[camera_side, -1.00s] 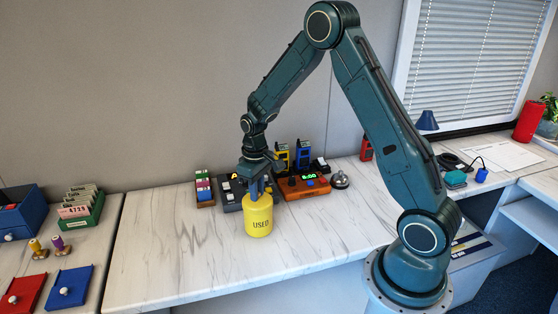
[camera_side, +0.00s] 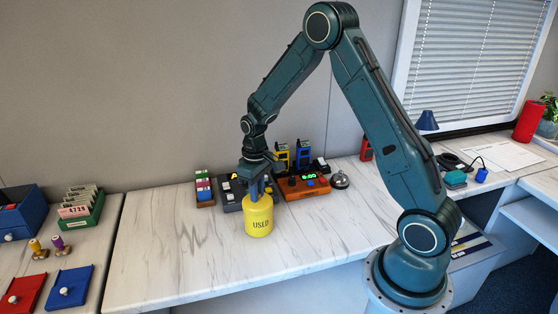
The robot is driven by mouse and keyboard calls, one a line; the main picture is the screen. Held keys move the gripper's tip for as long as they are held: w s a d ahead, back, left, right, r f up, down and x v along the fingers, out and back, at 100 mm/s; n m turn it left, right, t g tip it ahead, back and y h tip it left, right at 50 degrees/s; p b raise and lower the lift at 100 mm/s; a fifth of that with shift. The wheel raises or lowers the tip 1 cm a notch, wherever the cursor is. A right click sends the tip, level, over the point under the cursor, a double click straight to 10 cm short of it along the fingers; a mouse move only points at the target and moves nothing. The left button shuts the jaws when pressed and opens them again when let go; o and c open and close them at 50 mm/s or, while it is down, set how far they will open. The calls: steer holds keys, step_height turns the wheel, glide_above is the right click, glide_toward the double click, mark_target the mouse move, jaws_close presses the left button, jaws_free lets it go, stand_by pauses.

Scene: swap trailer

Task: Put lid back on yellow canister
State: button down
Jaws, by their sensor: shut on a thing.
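The yellow canister (camera_side: 259,222), marked "USED", stands upright on the white marbled counter (camera_side: 180,255). My gripper (camera_side: 258,196) points straight down at the canister's top. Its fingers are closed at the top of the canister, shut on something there. The held part is mostly hidden by the fingers and too small to make out. I cannot tell whether a lid sits between the fingers or whether it touches the rim.
Behind the canister stand a dark device (camera_side: 230,196), an orange box with a green display (camera_side: 303,186), a rack of coloured blocks (camera_side: 204,188) and a silver bell (camera_side: 340,180). The counter left and in front is clear. Red and blue panels (camera_side: 70,287) lie at the far left.

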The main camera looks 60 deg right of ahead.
stand_by(0.4)
steer(key=c, duration=0.8)
jaws_free()
steer(key=shift+o, duration=0.2)
steer(key=shift+r, duration=0.1)
steer(key=shift+r, duration=3.35)
jaws_close()
steer(key=shift+f, duration=2.8)
